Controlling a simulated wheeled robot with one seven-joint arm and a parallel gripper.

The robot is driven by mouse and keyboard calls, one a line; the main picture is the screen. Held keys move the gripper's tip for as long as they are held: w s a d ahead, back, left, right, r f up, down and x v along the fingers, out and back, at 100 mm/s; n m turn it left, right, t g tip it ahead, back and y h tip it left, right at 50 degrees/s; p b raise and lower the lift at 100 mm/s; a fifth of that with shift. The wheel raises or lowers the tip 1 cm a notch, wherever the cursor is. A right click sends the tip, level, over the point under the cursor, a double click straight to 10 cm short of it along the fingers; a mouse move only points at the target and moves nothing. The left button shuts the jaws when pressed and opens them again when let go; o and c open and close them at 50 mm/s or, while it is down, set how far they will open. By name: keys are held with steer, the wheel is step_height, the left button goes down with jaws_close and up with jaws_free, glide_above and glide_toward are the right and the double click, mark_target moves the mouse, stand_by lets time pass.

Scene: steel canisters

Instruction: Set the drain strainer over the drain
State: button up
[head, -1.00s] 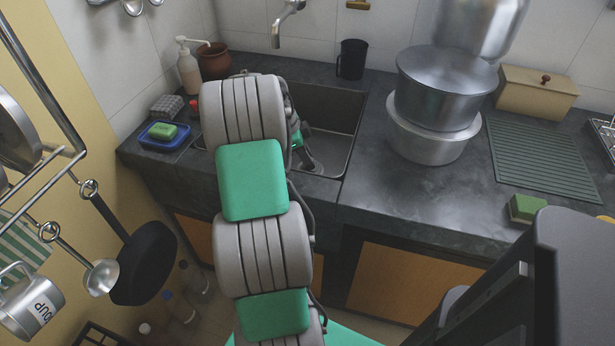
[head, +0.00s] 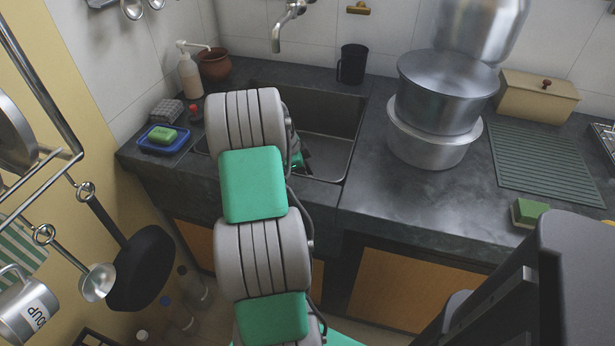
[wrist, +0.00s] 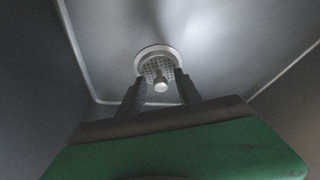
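The drain strainer (wrist: 153,72) is a round, perforated metal disc with a small knob (wrist: 161,86). In the wrist view it lies at the drain in the sink floor, inside a pale round rim (wrist: 140,58); whether it sits fully flush I cannot tell. My gripper (wrist: 160,82) points down at it, with its two dark fingers apart. The knob shows between the fingers, with a gap on both sides. In the head view my arm hides the drain, the strainer and most of my gripper.
The sink (head: 335,150) is a rectangular basin with walls around my gripper. The faucet (head: 287,22) hangs above it. Stacked pots (head: 440,95) stand to the right. A soap dish (head: 150,146), a pump bottle (head: 188,75) and a brown pot (head: 214,64) stand to the left.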

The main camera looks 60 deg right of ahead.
steer(key=shift+r, duration=0.1)
steer(key=p+v, duration=0.2)
steer(key=v, duration=1)
steer(key=shift+a+r, duration=0.1)
steer(key=shift+r, duration=0.05)
